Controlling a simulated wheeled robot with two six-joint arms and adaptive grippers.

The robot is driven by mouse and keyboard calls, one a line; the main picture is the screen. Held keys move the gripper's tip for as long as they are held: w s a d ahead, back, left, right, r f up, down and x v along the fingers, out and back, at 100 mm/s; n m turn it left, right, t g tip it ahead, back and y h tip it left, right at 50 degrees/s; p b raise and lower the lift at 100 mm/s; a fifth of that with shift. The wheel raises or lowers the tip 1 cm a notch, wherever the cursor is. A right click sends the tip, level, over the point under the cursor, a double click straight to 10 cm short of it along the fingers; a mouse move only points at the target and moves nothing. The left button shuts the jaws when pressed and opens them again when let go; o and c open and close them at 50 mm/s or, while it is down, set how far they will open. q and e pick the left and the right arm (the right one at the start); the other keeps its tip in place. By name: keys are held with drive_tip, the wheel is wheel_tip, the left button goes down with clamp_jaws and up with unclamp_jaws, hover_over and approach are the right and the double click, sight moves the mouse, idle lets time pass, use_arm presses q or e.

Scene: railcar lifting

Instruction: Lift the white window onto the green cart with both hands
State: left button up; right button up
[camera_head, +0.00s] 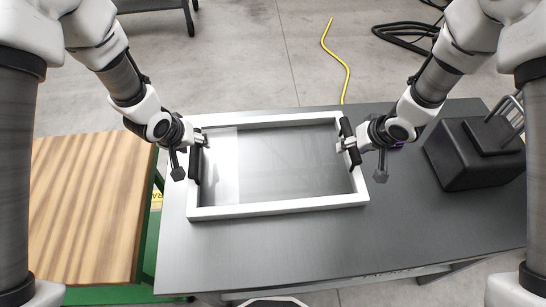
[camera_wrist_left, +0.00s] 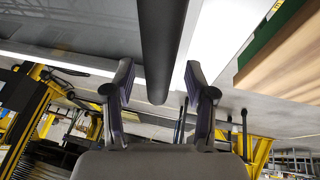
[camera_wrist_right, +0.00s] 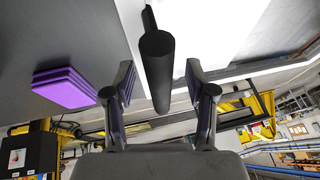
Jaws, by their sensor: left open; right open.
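The white window (camera_head: 280,209) lies flat on the dark grey table, a white frame around a clear pane with a black handle on each short side. My left gripper (camera_head: 190,140) is open at the left handle (camera_head: 195,164); in the left wrist view the dark handle (camera_wrist_left: 160,50) runs between its fingers (camera_wrist_left: 158,85). My right gripper (camera_head: 350,143) is open at the right handle (camera_head: 346,128); in the right wrist view the handle (camera_wrist_right: 157,60) lies between its fingers (camera_wrist_right: 160,85). The green cart (camera_head: 147,240) with a wooden top (camera_head: 80,200) stands left of the table.
The grey table (camera_head: 300,255) has clear room in front of the window. A black box (camera_head: 470,155) stands at its right. A purple block (camera_wrist_right: 65,88) lies near my right gripper. A yellow cable (camera_head: 340,60) and a black hose (camera_head: 405,32) lie on the floor behind.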

use_arm(q)
drive_tip(key=shift+d+f, duration=0.15)
drive_tip(key=shift+f, duration=0.15)
use_arm(e)
drive_tip(key=shift+f, duration=0.35)
use_arm(q)
clamp_jaws()
use_arm(e)
clamp_jaws()
use_arm(q)
drive_tip(key=shift+w+r, duration=0.1)
drive_tip(key=shift+r, duration=0.05)
use_arm(e)
drive_tip(key=shift+r, duration=0.15)
